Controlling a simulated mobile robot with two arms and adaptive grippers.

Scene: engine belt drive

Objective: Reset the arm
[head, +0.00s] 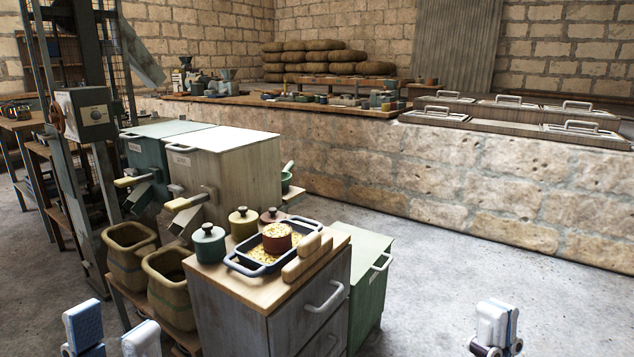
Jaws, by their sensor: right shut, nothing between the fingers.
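My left gripper (113,332) shows at the bottom left edge. Its two pale fingers stand apart with nothing visible between them. My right gripper (496,325) shows at the bottom right over the bare floor. Its fingers are closed together and hold nothing. Both grippers are apart from the cabinet between them, and the arm links behind them are out of view.
A wooden-topped cabinet (274,317) stands in the middle, bearing a dark tray (245,266) of grain and small lidded pots. Two sacks (172,290) stand left of it, near large bins (236,172). A stone counter (440,180) runs behind. The right floor (480,265) is clear.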

